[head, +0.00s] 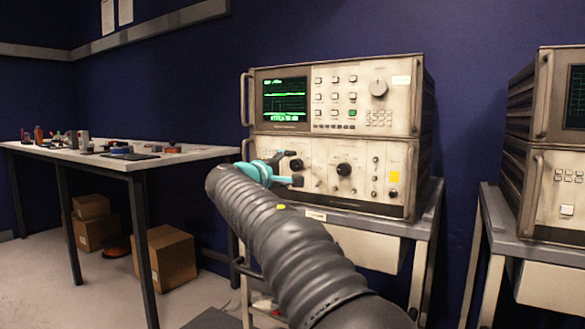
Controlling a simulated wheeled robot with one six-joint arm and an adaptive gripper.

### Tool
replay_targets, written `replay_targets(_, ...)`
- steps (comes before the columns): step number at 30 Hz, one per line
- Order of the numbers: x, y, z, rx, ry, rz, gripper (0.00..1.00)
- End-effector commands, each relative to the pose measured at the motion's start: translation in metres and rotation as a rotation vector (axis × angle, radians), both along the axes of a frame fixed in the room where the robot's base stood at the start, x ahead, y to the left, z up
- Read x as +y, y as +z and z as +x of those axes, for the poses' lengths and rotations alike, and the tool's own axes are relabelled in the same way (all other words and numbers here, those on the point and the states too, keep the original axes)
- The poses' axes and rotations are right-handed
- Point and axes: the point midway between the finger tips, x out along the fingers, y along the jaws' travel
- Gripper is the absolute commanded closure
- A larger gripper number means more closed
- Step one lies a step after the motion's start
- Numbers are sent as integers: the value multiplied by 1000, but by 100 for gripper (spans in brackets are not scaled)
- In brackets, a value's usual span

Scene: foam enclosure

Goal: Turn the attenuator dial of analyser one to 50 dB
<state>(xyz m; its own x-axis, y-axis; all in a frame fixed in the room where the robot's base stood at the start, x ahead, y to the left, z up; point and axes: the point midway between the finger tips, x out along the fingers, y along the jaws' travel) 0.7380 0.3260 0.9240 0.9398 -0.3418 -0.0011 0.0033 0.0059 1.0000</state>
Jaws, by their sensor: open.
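An analyser (335,130) of two stacked beige units stands on a cart in the middle of the head view. Its lower unit has a dark dial (296,164) at the left and another dark dial (344,169) in the middle. The upper unit has a large grey knob (379,88). I cannot read the dial markings, nor tell which one is the attenuator. My gripper (287,169), with teal parts, is open in front of the lower unit's left side, beside the left dial. Whether it touches the dial is unclear. My arm hides the panel's lower left.
A second analyser (567,125) stands on another cart at the right edge. A workbench (190,155) with small tools is at the left, with cardboard boxes (163,258) below. A metal handle (247,99) projects from the upper unit's left side.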

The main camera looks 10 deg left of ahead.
Motion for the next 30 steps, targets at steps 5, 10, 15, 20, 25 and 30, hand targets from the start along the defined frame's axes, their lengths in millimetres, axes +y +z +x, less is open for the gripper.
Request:
replay_targets(5,13,1,-36,-1,4,-1,40)
replay_targets(10,24,0,-65,0,3,0,40)
replay_targets(15,31,0,-83,-1,2,0,40)
replay_targets(20,32,0,-89,-1,0,0,40)
replay_targets(25,33,0,-89,-1,0,0,40)
replay_targets(30,34,0,-89,0,7,2,40)
